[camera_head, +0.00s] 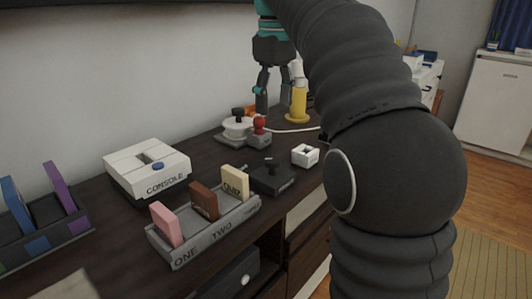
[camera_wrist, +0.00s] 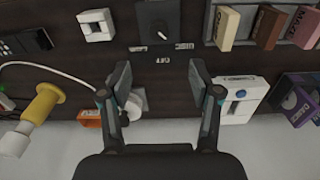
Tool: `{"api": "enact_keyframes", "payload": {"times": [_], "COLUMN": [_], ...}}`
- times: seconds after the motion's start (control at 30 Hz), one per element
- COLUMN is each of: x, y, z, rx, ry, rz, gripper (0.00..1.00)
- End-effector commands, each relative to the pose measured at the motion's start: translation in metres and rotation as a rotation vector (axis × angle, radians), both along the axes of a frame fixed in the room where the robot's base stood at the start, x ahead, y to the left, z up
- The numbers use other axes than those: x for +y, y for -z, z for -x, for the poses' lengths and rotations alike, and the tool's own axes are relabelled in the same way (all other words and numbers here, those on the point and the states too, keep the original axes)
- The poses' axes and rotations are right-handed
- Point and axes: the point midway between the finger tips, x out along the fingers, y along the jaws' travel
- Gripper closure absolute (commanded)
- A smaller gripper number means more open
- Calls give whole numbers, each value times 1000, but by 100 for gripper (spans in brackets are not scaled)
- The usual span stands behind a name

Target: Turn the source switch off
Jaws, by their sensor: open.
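No label that I can read names the source switch. A black box with a knob (camera_head: 272,178) stands on the dark desk and may be it. In the wrist view the black box (camera_wrist: 150,14) is at the top centre, with a white pointer mark on its dial and small label plates below it. My gripper (camera_head: 280,98) hangs above the far part of the desk, beyond the black box. In the wrist view my gripper (camera_wrist: 160,80) is open, with nothing between its fingers. The black box lies beyond the fingertips, apart from them.
A white console (camera_head: 147,170), a grey card tray (camera_head: 190,247), a white square block (camera_head: 305,155) and a grey base with a red knob (camera_head: 259,138) stand nearby. A yellow-bodied object (camera_head: 298,103) is beside my gripper. A wall (camera_head: 130,75) backs the desk.

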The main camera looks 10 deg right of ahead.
Motion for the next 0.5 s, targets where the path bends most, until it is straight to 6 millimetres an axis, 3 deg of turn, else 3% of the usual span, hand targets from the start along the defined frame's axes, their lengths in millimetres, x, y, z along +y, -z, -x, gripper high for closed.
{"api": "enact_keyframes", "payload": {"times": [0.27, 0.5], "x": [1, 1], "y": [2, 41], "z": [-9, -8], "rx": [27, 28], "ry": [-35, -35], "rz": [1, 0], "gripper": [37, 37]}}
